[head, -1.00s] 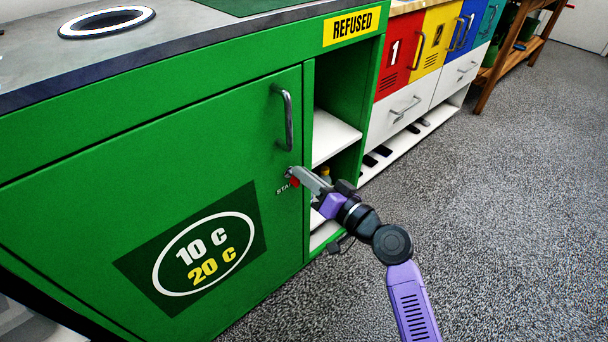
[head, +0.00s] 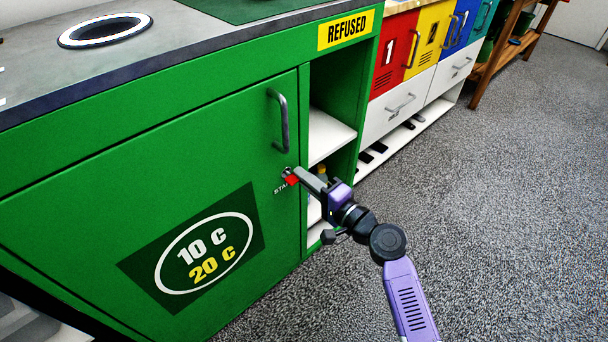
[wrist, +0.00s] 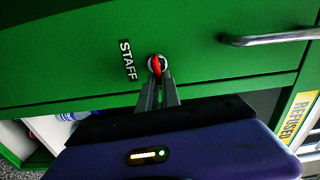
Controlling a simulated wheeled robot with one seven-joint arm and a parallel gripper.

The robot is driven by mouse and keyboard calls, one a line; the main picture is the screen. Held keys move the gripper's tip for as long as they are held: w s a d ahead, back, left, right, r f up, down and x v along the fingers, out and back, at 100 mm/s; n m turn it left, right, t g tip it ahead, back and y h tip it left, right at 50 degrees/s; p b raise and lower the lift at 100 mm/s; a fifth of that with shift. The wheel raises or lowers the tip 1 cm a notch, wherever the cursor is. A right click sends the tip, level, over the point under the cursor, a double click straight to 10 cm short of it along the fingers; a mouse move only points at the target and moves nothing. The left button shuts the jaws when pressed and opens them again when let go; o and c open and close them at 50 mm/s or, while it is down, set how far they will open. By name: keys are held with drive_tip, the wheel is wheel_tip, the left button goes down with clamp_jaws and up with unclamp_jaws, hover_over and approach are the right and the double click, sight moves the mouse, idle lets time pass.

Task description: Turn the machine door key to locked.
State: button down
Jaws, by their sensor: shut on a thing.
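The green machine door (head: 150,190) is closed and bears a "10 C 20 C" sign. The red key (head: 291,180) sits in a round lock at the door's right edge, below the handle, beside the "STAFF" label. In the wrist view the red key (wrist: 157,66) shows in front of the silver lock ring (wrist: 152,62), next to the white "STAFF" label (wrist: 127,60). My gripper (head: 298,179) reaches the key from the right. Its fingertips (wrist: 158,82) are shut on the key, hiding its lower part. The lock's marked positions cannot be read.
A metal handle (head: 279,120) stands out above the lock. An open shelf compartment (head: 330,135) lies right of the door, under the "REFUSED" sign (head: 345,30). Coloured numbered lockers (head: 390,62) stand farther right. The grey floor (head: 500,200) is clear.

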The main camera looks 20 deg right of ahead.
drive_tip(key=shift+d+f+m, duration=0.1)
drive_tip(key=shift+m, duration=0.5)
drive_tip(key=c, duration=1.6)
unclamp_jaws()
drive_tip(key=shift+o, duration=0.2)
drive_tip(key=v, duration=0.7)
drive_tip(key=shift+s+p, duration=0.4)
drive_tip(key=shift+p, duration=0.05)
drive_tip(key=shift+d, duration=0.1)
